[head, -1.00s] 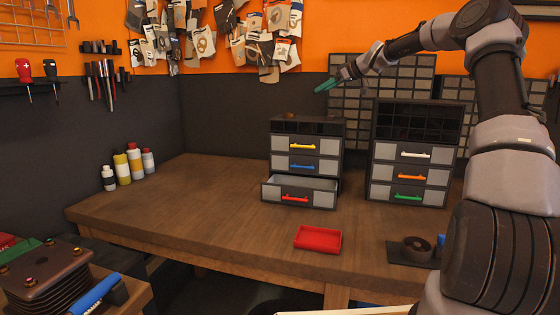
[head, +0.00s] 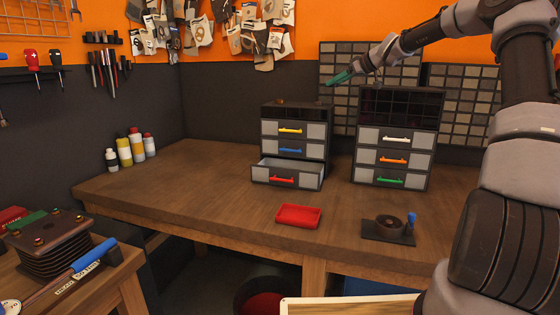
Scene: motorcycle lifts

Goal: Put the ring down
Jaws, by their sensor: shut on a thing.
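My gripper (head: 338,79), with teal fingers, is at the end of my raised arm, high over the back of the bench. It appears above and slightly right of the left drawer cabinet (head: 296,107). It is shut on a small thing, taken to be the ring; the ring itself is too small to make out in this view. The left cabinet's bottom drawer, with a red handle (head: 282,180), is pulled out. A red tray (head: 298,216) lies near the bench's front edge. A black plate with a dark round part (head: 388,226) lies to its right.
The wooden bench (head: 200,193) has free room at its left and middle. A second drawer cabinet (head: 394,135) stands right of the first, all drawers shut. Several bottles (head: 130,150) stand at the back left. A side table (head: 112,285) holds tools.

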